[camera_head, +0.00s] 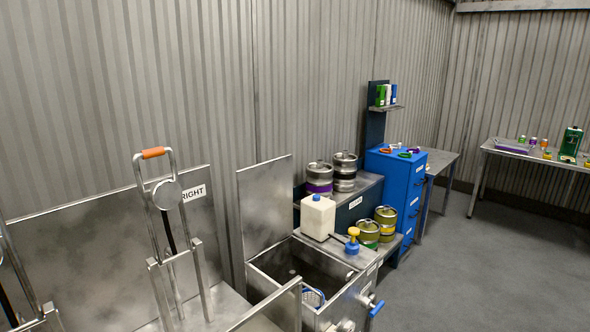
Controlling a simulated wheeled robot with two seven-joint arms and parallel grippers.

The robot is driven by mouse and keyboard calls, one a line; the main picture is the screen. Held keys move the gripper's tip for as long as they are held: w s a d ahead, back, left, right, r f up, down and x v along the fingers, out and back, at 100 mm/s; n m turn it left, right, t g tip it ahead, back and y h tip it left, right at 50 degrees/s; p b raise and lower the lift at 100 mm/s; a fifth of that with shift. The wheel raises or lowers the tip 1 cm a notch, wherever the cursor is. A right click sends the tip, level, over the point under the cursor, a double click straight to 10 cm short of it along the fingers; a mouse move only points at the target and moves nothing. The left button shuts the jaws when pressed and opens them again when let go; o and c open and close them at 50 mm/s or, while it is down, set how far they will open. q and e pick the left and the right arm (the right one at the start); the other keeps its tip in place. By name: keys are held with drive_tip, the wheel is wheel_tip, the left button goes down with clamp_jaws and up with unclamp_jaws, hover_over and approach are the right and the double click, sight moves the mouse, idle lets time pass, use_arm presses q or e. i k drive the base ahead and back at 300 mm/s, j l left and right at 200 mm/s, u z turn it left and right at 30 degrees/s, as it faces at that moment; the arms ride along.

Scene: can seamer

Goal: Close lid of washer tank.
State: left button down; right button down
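The washer tank appears to be the open steel basin (258,285) at the lower middle. A flat steel panel (265,205), which looks like its lid, stands upright along the basin's back edge, so the basin is open. A blue and white item (313,297) lies inside, partly hidden by the front wall. A blue-handled valve (376,308) sticks out of the front right. Neither of my grippers is in view.
A white jug (318,217) and yellow-topped bottle (352,240) stand right of the basin. Beyond are kegs (319,178) and a blue cabinet (393,185). Right floor is clear.

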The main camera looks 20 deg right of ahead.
sight(264, 189)
drive_tip(key=i+l+u, duration=0.1)
drive_tip(key=l, duration=0.4)
drive_tip(key=i+l, duration=0.15)
drive_tip(key=l, duration=0.4)
drive_tip(key=i+l+u, duration=0.15)
drive_tip(key=l, duration=0.35)
drive_tip(key=i+l+u, duration=0.1)
drive_tip(key=l, duration=0.4)
